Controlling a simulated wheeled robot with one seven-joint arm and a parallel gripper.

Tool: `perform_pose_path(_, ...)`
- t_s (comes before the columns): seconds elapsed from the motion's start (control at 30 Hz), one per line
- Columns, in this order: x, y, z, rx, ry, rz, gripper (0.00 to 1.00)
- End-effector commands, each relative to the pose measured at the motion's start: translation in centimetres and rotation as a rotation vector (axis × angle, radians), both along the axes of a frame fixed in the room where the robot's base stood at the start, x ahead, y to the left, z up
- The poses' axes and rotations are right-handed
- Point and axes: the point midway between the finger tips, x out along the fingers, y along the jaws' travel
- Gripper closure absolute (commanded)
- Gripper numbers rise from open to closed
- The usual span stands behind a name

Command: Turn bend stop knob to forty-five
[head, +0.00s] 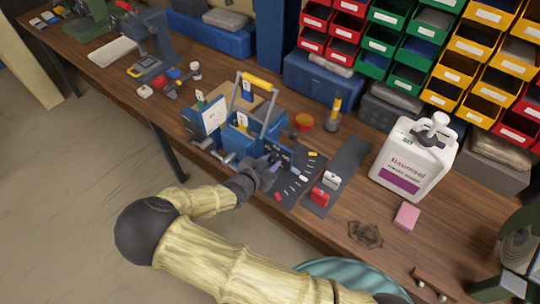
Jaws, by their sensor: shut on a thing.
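A blue bending machine (238,137) with a grey loop handle and yellow grip stands near the bench's front edge. At its right is a dark dial plate (298,184) with an arc of white ticks, a yellow mark at the upper end and a red mark at the lower left. My gripper (273,162) reaches in from the front left and is shut at the left part of this dial, where the bend stop knob sits. The knob is mostly hidden by the fingers, and I cannot read which mark it points to.
A dark strip with red and white switch-like parts (319,196) lies just right of the dial. Coloured bins (380,40) line the back.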

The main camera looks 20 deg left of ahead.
Motion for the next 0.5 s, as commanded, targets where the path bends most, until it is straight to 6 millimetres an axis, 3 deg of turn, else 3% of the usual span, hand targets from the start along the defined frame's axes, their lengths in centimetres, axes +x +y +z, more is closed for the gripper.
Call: perform_pose_path(0.5,0.24,0.1,0.21,-0.193,0.075,0.0,0.94)
